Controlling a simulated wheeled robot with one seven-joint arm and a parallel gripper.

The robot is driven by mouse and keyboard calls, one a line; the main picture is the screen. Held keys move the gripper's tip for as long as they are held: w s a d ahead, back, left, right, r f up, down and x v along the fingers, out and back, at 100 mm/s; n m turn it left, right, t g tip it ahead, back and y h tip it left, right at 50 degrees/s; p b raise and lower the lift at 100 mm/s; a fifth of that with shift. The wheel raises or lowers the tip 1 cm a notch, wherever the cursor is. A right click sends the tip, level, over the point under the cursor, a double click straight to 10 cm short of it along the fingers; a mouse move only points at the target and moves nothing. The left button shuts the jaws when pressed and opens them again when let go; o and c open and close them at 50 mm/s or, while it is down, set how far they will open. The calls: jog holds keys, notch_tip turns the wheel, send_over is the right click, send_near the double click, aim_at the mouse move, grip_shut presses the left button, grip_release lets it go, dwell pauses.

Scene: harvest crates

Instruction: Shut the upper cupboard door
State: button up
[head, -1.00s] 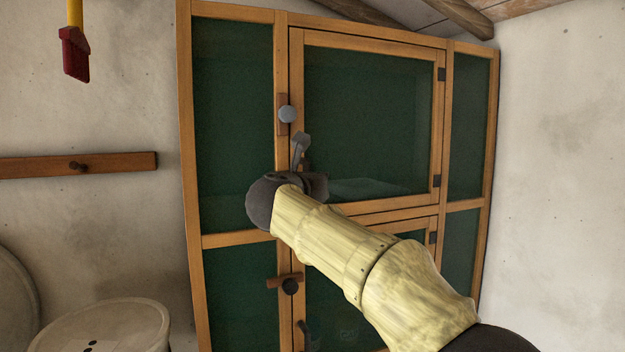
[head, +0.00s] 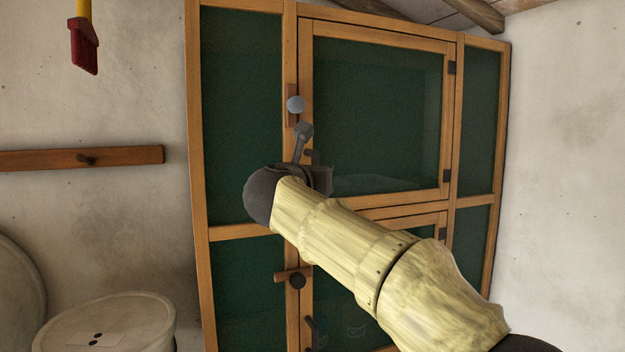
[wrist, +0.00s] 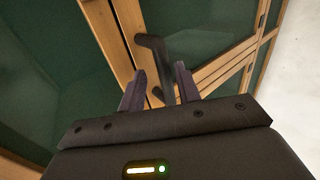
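The upper cupboard door (head: 380,38) is a wooden frame with a dark green pane, hinged on its right side. It lies flush or nearly flush with the cupboard front; I cannot tell whether a small gap is left at its left edge. A turn latch with a grey knob (head: 295,104) stands upright on the post beside that edge. My gripper (head: 304,136) is in front of the door's lower left edge, below the latch. In the wrist view its fingers (wrist: 160,80) are apart, with the dark door handle (wrist: 152,55) showing between and beyond them. I cannot tell whether they touch it.
Below is the lower cupboard door (head: 420,222), with a turn latch (head: 294,277) lying crosswise at its left. A wooden peg rail (head: 120,156) and a hanging red-and-yellow tool (head: 84,50) are on the left wall. A pale lidded bin (head: 110,325) stands lower left.

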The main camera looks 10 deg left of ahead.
jog(key=s+b, duration=0.6)
jog(key=s, duration=0.9)
jog(key=shift+r, duration=0.2)
